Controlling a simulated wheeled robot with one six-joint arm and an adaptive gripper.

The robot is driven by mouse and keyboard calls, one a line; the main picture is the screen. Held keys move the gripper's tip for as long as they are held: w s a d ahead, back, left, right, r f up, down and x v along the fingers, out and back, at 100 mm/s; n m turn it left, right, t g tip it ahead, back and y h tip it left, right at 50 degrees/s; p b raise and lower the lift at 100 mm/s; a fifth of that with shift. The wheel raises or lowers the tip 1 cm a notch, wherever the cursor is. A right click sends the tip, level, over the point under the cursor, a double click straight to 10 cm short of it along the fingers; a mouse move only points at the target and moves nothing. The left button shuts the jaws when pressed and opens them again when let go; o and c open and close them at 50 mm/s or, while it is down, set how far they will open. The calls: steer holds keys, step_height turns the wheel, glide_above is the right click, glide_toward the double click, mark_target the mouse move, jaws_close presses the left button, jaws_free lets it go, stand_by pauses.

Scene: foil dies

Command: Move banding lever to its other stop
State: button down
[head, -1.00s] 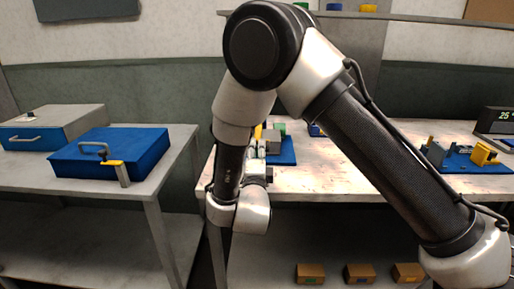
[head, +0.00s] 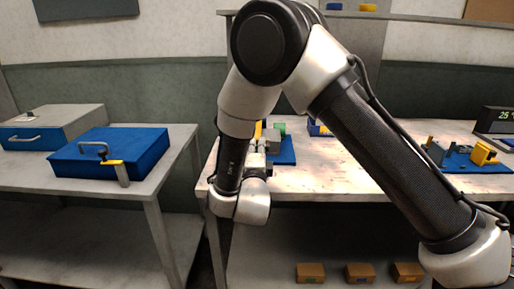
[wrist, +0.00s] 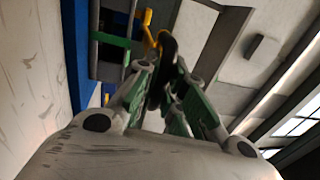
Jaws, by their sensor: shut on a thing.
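The banding lever (wrist: 147,36) shows in the wrist view as a yellow bar at the tips of my gripper (wrist: 162,62). My gripper's dark pads are shut on it. In the head view a narrow strip of yellow (head: 258,130), probably the lever, stands just right of my forearm. Beside it is a grey device with a green part (head: 280,128) on a blue base (head: 286,152). My arm hides the left of this device and most of the grip, so the lever's stops cannot be made out.
A blue case (head: 110,155) with a handle and a grey box (head: 55,118) stand on the left table. Another blue-based fixture with a yellow block (head: 484,152) is at the right. Small brown boxes (head: 310,272) lie on the lower shelf.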

steer(key=w+r+g, duration=0.3)
steer(key=r, duration=0.6)
steer(key=w+r+g, duration=0.3)
steer(key=r, duration=0.5)
steer(key=w+r, duration=0.5)
steer(key=w, duration=0.3)
steer(key=w+r, duration=0.5)
steer(key=w, duration=0.4)
steer(key=shift+d, duration=0.45)
steer(key=shift+r, duration=0.15)
steer(key=c, duration=1.6)
jaws_free()
steer(key=shift+w, duration=0.1)
steer(key=shift+o, duration=0.6)
